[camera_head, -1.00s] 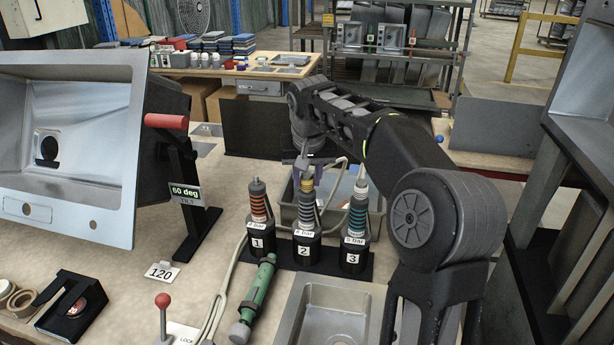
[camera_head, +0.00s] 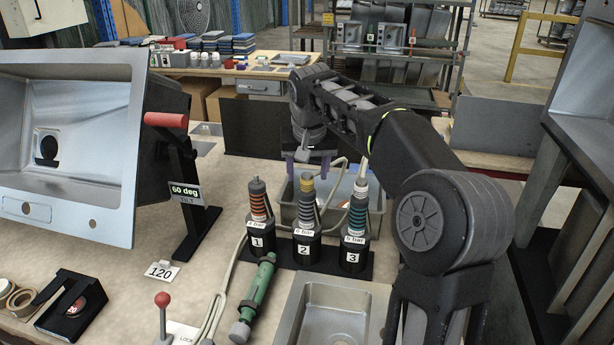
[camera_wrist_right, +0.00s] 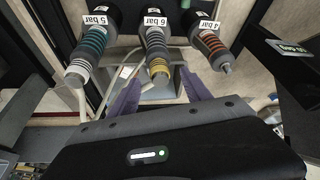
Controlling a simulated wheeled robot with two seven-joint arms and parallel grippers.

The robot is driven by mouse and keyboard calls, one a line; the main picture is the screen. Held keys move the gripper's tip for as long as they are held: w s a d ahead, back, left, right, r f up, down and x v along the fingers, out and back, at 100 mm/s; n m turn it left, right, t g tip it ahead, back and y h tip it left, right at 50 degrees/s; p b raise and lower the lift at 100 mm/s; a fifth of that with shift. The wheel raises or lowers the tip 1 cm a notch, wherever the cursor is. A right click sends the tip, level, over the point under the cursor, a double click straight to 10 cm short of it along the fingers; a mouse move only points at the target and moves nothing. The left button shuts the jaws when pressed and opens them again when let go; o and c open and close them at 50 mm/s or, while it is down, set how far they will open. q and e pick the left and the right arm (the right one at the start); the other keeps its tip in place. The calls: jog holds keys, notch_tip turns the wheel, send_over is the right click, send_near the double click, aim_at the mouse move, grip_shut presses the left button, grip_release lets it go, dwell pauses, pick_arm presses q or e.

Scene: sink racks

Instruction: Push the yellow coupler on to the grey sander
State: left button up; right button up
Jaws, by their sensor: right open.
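The yellow coupler (camera_head: 306,180) is the yellow-topped end of the grey coiled fitting upright in holder 2, labelled 6 bar; it also shows in the middle of the right wrist view (camera_wrist_right: 160,67). My right gripper (camera_head: 312,158) is just behind and above it in the head view, apart from it. Its purple fingers stand open and empty in the right wrist view (camera_wrist_right: 160,90), either side of the coupler's tip in the picture. I cannot make out a grey sander for certain; a green tool (camera_head: 260,290) with a grey end lies in front. My left gripper is out of view.
An orange-ringed fitting (camera_head: 258,200) stands in holder 1 and a teal-ringed one (camera_head: 357,215) in holder 3. A grey bin (camera_head: 375,205) is behind them. A steel basin (camera_head: 335,315) lies in front right, and a tilted sink (camera_head: 110,160) at left.

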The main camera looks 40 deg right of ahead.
jog(key=v, duration=0.5)
jog(key=shift+r, duration=0.15)
dwell(0.7)
